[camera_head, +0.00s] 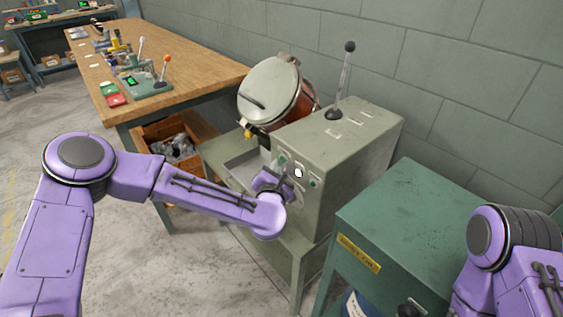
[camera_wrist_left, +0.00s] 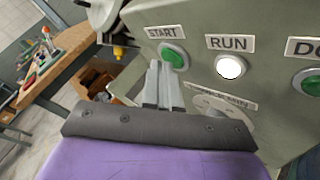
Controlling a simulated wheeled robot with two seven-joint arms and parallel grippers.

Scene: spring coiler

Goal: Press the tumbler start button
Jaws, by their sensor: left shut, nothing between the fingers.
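The tumbler is a grey-green machine (camera_head: 350,150) with a tilted round drum (camera_head: 270,92) at its left. Its front panel carries the green START button (camera_wrist_left: 175,57), a bright white RUN lamp (camera_wrist_left: 231,67) that also shows in the head view (camera_head: 298,173), and a green button (camera_wrist_left: 308,84) under a cut-off label beginning "DO". My left gripper (camera_wrist_left: 162,68) is shut and empty, its fingertips at the lower left edge of the START button. I cannot tell whether they touch it. In the head view the left gripper (camera_head: 270,177) is at the panel's left side. My right gripper is out of view.
A lever with a black knob (camera_head: 350,46) rises from the machine's top. A green cabinet (camera_head: 415,215) stands close at the right. A wooden workbench (camera_head: 190,62) with tools is behind left, with a wooden crate (camera_head: 165,130) beneath. Floor at the left is free.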

